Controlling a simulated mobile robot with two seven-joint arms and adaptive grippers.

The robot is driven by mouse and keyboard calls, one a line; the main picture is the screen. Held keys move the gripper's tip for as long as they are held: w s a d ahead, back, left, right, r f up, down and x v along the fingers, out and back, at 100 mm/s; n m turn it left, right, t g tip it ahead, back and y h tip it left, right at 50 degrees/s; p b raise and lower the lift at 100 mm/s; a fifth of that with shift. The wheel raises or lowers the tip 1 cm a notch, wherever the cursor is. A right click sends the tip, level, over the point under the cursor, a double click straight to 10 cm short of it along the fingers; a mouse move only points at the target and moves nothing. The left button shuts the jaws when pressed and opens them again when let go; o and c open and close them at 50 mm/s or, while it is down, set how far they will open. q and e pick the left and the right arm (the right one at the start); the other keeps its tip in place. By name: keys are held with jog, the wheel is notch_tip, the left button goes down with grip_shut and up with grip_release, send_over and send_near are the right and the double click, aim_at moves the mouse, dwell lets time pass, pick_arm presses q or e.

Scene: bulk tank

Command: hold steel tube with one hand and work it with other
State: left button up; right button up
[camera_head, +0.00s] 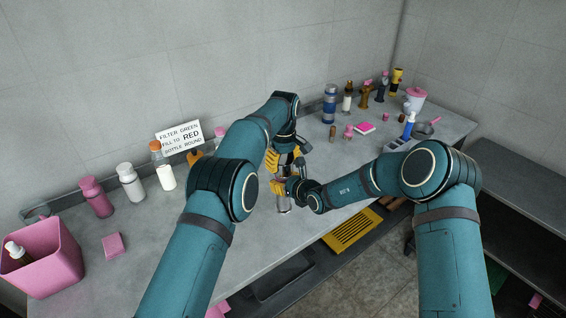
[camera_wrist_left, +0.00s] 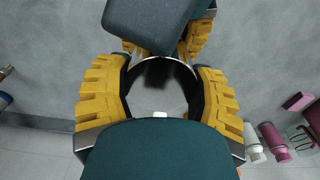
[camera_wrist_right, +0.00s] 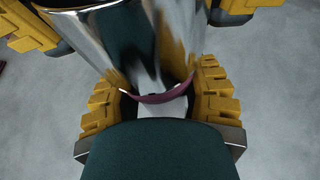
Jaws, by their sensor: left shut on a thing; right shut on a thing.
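The steel tube (camera_head: 284,208) is upright over the counter, shiny and partly hidden by both grippers in the head view. My left gripper (camera_head: 283,160) is shut around its upper part. My right gripper (camera_head: 279,187) is shut around it lower down, just below the left one. In the left wrist view the tube's round end (camera_wrist_left: 158,92) lies between the yellow fingers. In the right wrist view the tube's mirror-like side (camera_wrist_right: 140,45) shows, with a dark red edge near the right fingers. I cannot tell whether its lower end touches the counter.
A sign (camera_head: 180,137) reading "FILTER GREEN FILL TO RED BOTTLE ROUND" stands by the wall. Several bottles stand left and far right on the grey counter (camera_head: 135,275). A pink bin (camera_head: 50,262) is at the left end. A yellow grate (camera_head: 352,231) lies below the front edge.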

pick_arm(q)
jog(key=shift+f, duration=0.55)
jog(key=m, duration=1)
jog(key=shift+d, duration=0.1)
jog(key=o, duration=1.1)
jog(key=shift+o, duration=0.2)
jog(key=shift+r, duration=0.15)
